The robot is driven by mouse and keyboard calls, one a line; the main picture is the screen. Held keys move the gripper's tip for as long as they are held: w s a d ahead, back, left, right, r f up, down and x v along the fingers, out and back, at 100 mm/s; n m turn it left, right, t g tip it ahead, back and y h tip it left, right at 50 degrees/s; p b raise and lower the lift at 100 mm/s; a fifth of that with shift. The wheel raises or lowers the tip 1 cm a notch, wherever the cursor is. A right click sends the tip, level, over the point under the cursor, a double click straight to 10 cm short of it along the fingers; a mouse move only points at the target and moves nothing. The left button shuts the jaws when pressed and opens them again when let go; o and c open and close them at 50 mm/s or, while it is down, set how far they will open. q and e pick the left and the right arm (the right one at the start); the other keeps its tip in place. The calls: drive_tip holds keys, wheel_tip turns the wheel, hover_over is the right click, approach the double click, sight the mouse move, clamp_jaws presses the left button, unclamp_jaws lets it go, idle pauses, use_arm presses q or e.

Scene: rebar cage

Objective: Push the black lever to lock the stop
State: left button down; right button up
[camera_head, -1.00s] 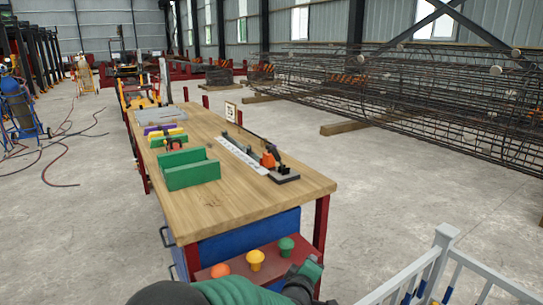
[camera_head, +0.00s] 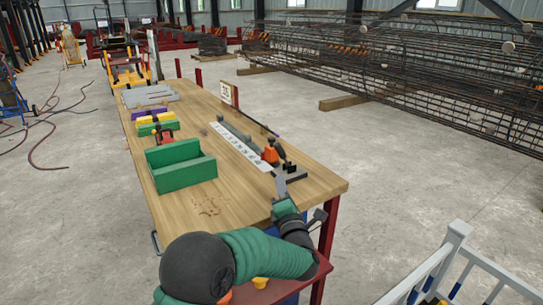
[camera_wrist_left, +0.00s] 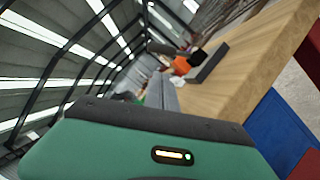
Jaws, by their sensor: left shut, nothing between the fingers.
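The stop (camera_head: 270,155) is an orange block on the grey rail at the right side of the wooden table, with a black lever (camera_head: 281,150) beside it and a dark flat base plate (camera_head: 292,175) at its near end. In the left wrist view the orange stop (camera_wrist_left: 181,66) shows small, tilted, beyond the green gripper body, with dark parts around it. My left gripper (camera_head: 280,185) is shut and empty, just on the near side of the stop, its grey tip close to the base plate. I cannot tell whether they touch. My right gripper is out of view.
A white ruler strip (camera_head: 240,146) runs along the grey rail. A green open box (camera_head: 185,172) stands left on the table (camera_head: 235,203), with coloured blocks and grey plates behind it. A white railing (camera_head: 440,262) stands at the front right.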

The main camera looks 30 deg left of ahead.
sight(283, 156)
use_arm(q)
drive_tip(key=shift+d+r, duration=0.15)
drive_tip(key=shift+d, duration=0.1)
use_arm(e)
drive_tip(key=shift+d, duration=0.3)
use_arm(q)
drive_tip(key=shift+a, duration=0.15)
drive_tip(key=shift+w+a, duration=0.1)
drive_tip(key=shift+a, duration=0.1)
drive_tip(key=b+x, duration=0.1)
drive_tip(key=x, duration=0.8)
drive_tip(key=shift+w+a, duration=0.25)
drive_tip(key=shift+w, duration=0.1)
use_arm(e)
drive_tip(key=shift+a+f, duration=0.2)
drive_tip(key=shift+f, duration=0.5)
use_arm(q)
drive_tip(key=shift+r, duration=0.1)
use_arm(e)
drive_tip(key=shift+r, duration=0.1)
